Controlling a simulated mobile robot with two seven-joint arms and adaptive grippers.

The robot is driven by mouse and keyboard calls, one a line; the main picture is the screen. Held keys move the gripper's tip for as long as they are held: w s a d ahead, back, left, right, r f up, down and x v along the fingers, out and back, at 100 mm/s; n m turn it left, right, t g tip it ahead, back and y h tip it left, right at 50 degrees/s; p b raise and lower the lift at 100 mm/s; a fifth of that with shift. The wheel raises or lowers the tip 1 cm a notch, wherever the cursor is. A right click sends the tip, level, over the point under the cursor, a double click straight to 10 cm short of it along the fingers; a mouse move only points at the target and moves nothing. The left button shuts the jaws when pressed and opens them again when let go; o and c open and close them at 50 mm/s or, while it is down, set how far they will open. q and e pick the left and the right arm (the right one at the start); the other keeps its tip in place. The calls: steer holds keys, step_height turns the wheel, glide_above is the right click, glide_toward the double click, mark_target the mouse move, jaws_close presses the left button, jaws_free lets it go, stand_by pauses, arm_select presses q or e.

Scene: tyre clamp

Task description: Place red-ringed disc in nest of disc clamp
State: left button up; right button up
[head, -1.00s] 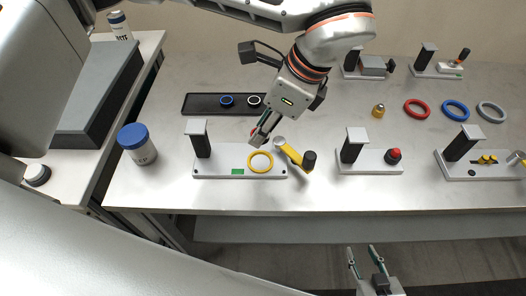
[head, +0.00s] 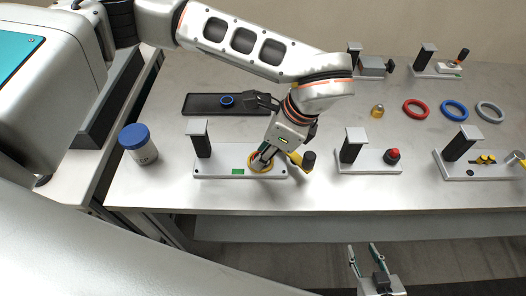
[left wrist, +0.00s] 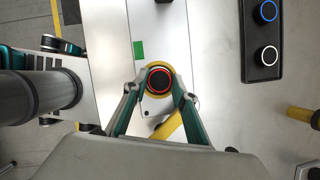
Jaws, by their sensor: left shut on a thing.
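The red-ringed disc (left wrist: 159,80) is black with a red rim and sits between the fingertips of my left gripper (left wrist: 159,88). That gripper (head: 261,161) is shut on it, directly over the yellow ring nest (head: 250,168) of the disc clamp (head: 212,172). In the left wrist view the yellow ring (left wrist: 159,64) shows around the disc. I cannot tell whether the disc touches the nest floor. The clamp's yellow lever (head: 297,159) with its black knob (head: 308,159) lies swung out to the right. My right gripper (head: 364,258) is open and empty, below the table's front edge.
A black tray (head: 200,104) behind the clamp holds a blue-ringed disc (head: 227,100) and a white-ringed disc (left wrist: 267,55). A blue-lidded jar (head: 138,145) stands left of the clamp. Another clamp with a red knob (head: 392,155) stands to the right.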

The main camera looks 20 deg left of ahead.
arm_select(q)
steer(key=shift+s+f+b, duration=0.3)
steer(key=shift+f+b, duration=0.4)
steer(key=shift+f, duration=0.2)
steer(key=o, duration=0.8)
steer(key=shift+w+f, duration=0.1)
steer(key=shift+r+p, duration=0.6)
steer(key=shift+r, duration=0.05)
steer(key=b+v, duration=0.1)
steer(key=v, duration=1.1)
steer(key=shift+w+r, duration=0.2)
steer(key=shift+r, duration=0.15)
